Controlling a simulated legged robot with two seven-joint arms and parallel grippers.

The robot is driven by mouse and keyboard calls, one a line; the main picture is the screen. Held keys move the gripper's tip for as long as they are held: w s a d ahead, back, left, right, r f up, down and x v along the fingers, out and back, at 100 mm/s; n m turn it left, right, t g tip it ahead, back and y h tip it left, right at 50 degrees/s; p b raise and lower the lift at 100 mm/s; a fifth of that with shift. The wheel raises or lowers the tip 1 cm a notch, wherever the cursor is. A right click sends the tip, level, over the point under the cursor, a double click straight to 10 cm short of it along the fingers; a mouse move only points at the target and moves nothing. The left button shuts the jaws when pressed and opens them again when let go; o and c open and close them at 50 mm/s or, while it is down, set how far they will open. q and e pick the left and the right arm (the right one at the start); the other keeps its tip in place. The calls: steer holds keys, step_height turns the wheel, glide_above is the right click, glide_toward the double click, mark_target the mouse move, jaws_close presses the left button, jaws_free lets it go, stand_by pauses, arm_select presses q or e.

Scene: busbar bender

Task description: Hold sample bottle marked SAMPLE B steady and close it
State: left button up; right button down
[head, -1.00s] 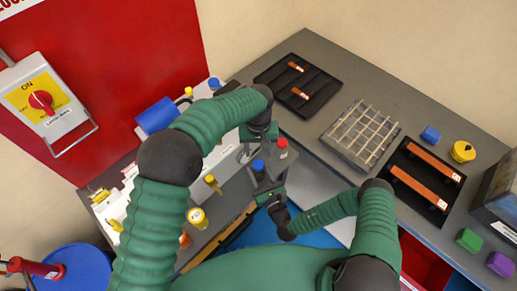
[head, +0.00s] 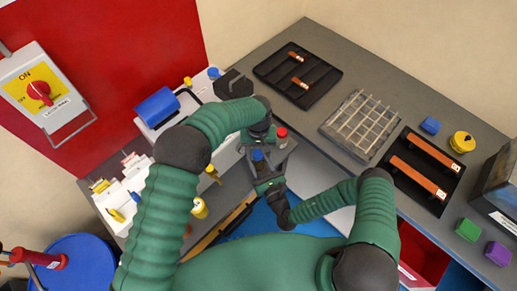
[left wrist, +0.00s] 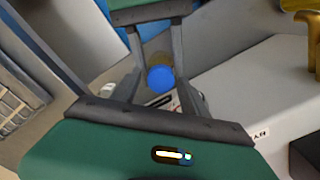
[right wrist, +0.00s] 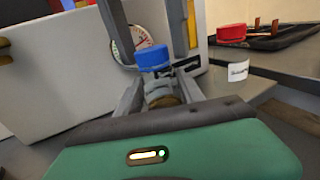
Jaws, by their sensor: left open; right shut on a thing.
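A small bottle with a blue cap (head: 257,155) stands upright in front of me. The blue cap also shows in the left wrist view (left wrist: 160,78) and right wrist view (right wrist: 152,57), at the top of the bottle; whether it is tight I cannot tell. My right gripper (right wrist: 160,92) is shut around the bottle's brownish body below the cap. My left gripper (left wrist: 160,88) is open just above, its fingers on either side of the cap with gaps. The bottle's label is hidden, so I cannot read SAMPLE B.
A red-capped bottle with a white label (right wrist: 236,62) stands close by to the right. A wire rack (head: 361,125) and black trays (head: 298,74) lie on the right bench. A white box with a gauge (right wrist: 65,75) is near the grippers. Yellow-capped items (head: 199,208) stand to the left.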

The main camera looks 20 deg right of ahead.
arm_select(q)
jaws_close()
steer(key=shift+o, duration=0.9)
jaws_free()
steer(key=shift+r, duration=0.1)
step_height(320, 180, up, 12)
arm_select(e)
steer(key=c, duration=0.7)
jaws_free()
arm_select(q)
steer(key=shift+d, duration=0.1)
arm_select(e)
steer(key=shift+o, duration=0.2)
steer(key=shift+s, duration=0.1)
